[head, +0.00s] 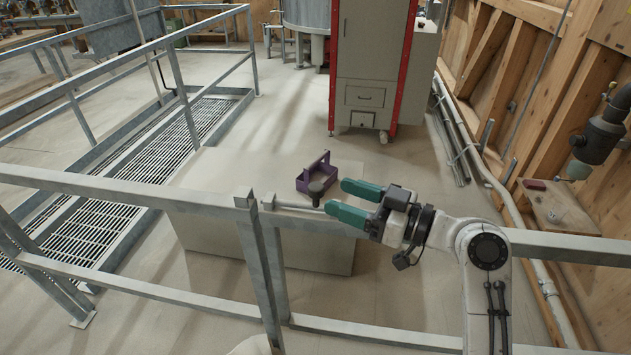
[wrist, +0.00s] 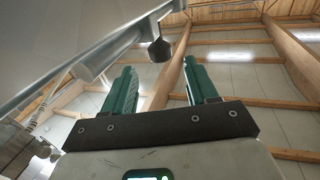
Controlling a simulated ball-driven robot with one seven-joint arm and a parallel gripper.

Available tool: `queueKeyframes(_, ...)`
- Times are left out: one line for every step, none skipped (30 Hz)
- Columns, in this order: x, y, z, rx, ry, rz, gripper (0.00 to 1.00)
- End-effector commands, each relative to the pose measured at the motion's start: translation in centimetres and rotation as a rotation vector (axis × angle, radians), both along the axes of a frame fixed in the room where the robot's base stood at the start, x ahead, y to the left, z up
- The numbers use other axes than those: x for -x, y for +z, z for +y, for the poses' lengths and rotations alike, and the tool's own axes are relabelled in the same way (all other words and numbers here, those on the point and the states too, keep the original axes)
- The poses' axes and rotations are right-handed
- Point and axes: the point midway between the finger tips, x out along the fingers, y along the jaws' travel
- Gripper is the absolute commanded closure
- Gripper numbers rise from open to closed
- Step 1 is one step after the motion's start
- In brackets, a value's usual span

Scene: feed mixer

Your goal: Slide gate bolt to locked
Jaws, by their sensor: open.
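The gate bolt (head: 296,205) is a pale metal rod along the top rail in the head view. A small bracket (head: 268,201) sits at its left end, near the gate post (head: 258,260). Its dark knob (head: 318,187) stands up from the rod's right part. My gripper (head: 336,199) has green fingers, open and empty, pointing left just right of the knob. In the wrist view, the knob (wrist: 160,51) shows beyond and between the fingertips of my gripper (wrist: 163,72), apparently not touched. The rod (wrist: 112,47) runs diagonally there. I cannot tell whether the bolt's end is in the post.
A purple caddy (head: 316,176) stands on a pale block (head: 230,175) behind the rail. Grey railings (head: 85,187) run left beside a floor grating (head: 110,190). A red-and-white cabinet (head: 368,70) stands behind. A small wooden shelf (head: 556,208) is at right.

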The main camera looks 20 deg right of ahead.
Motion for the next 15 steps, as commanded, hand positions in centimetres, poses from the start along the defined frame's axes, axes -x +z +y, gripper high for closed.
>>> queueKeyframes(-0.8, 0.3, 0.8, 0.001, 0.004, 0.002, 0.42)
queueKeyframes(-1.2, 0.3, 1.1, 0.001, 0.004, 0.001, 0.42)
queueKeyframes(-1.8, 0.3, 1.5, 0.001, 0.003, 0.002, 0.42)
queueKeyframes(-2.2, 0.2, 1.8, 0.0, 0.003, 0.002, 0.42)
queueKeyframes(-2.6, 0.3, 2.2, 0.001, 0.004, 0.002, 0.42)
queueKeyframes(-3.0, 0.2, 2.5, 0.001, 0.003, 0.001, 0.42)
queueKeyframes(-3.4, 0.2, 2.7, 0.001, 0.002, 0.002, 0.42)
queueKeyframes(-3.7, 0.2, 2.9, 0.001, 0.002, 0.002, 0.42)
queueKeyframes(-4.0, 0.2, 3.2, 0.0, 0.001, 0.002, 0.42)
queueKeyframes(-4.3, 0.1, 3.4, 0.0, 0.002, 0.001, 0.42)
queueKeyframes(-4.4, 0.1, 3.6, 0.0, 0.002, 0.002, 0.42)
queueKeyframes(-4.7, 0.1, 3.8, 0.0, 0.002, 0.002, 0.42)
queueKeyframes(-4.8, 0.1, 3.8, 0.0, 0.001, 0.001, 0.42)
queueKeyframes(-4.9, 0.1, 3.9, 0.001, 0.001, 0.001, 0.42)
queueKeyframes(-5.0, 0.0, 3.9, 0.001, 0.0, 0.001, 0.42)
